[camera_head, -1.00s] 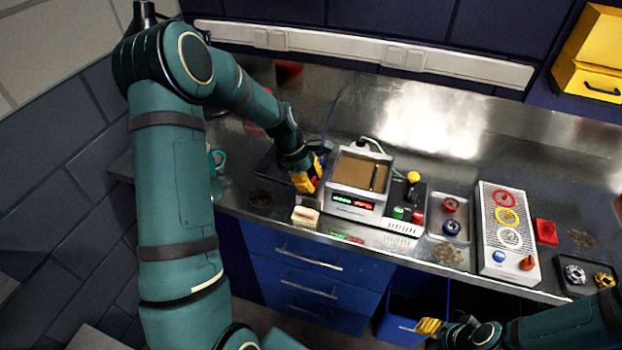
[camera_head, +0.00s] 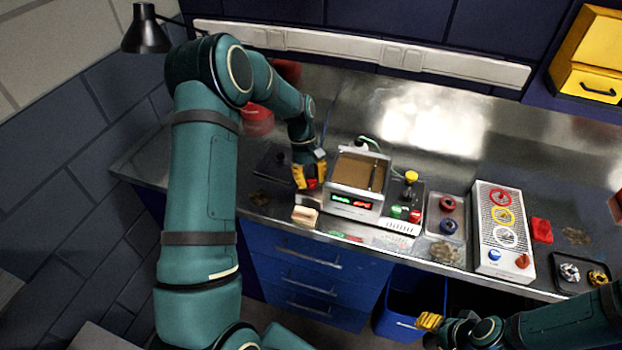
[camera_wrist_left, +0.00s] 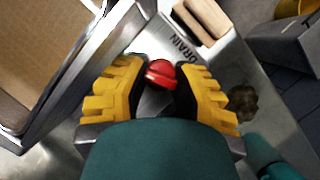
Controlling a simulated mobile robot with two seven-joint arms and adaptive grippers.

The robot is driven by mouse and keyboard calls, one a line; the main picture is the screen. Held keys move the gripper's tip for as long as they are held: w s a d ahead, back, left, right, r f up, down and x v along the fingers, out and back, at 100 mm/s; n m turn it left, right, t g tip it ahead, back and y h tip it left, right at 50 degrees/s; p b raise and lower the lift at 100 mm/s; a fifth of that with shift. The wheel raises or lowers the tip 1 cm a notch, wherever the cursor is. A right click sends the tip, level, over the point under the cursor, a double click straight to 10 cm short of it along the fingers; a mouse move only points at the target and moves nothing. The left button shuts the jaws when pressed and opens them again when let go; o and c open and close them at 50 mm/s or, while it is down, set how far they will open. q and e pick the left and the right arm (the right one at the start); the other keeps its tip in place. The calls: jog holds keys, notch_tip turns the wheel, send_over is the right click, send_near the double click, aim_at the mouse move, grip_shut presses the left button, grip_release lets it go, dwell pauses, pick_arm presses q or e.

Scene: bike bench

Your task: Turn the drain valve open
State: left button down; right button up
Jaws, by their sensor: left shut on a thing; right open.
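My left gripper (camera_wrist_left: 163,88) is shut on this red handle, with a yellow finger on each side. In the head view my left gripper (camera_head: 309,181) is at the left side of the grey box with the brown top (camera_head: 361,172). The handle's lower part and the valve body are hidden by the gripper. My right gripper (camera_head: 430,321) is open and empty at the lower right, in front of the bench.
A wooden block (camera_head: 305,215) sits at the bench's front edge, near the left gripper. To the right are a panel with buttons (camera_head: 405,213), a tray with red and blue knobs (camera_head: 431,226) and a panel with coloured rings (camera_head: 477,257). A desk lamp (camera_head: 146,35) stands at the back left.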

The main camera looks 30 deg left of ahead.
pick_arm(q)
jog(key=shift+f+m, duration=0.1)
jog(key=shift+m, duration=0.4)
jog(key=c, duration=0.7)
grip_release()
jog(key=shift+s+a, duration=0.1)
jog(key=shift+w+r, duration=0.25)
jog(key=shift+r, duration=0.15)
jog(key=v, duration=0.7)
jog(key=shift+a+r, duration=0.1)
jog(key=shift+r, duration=0.05)
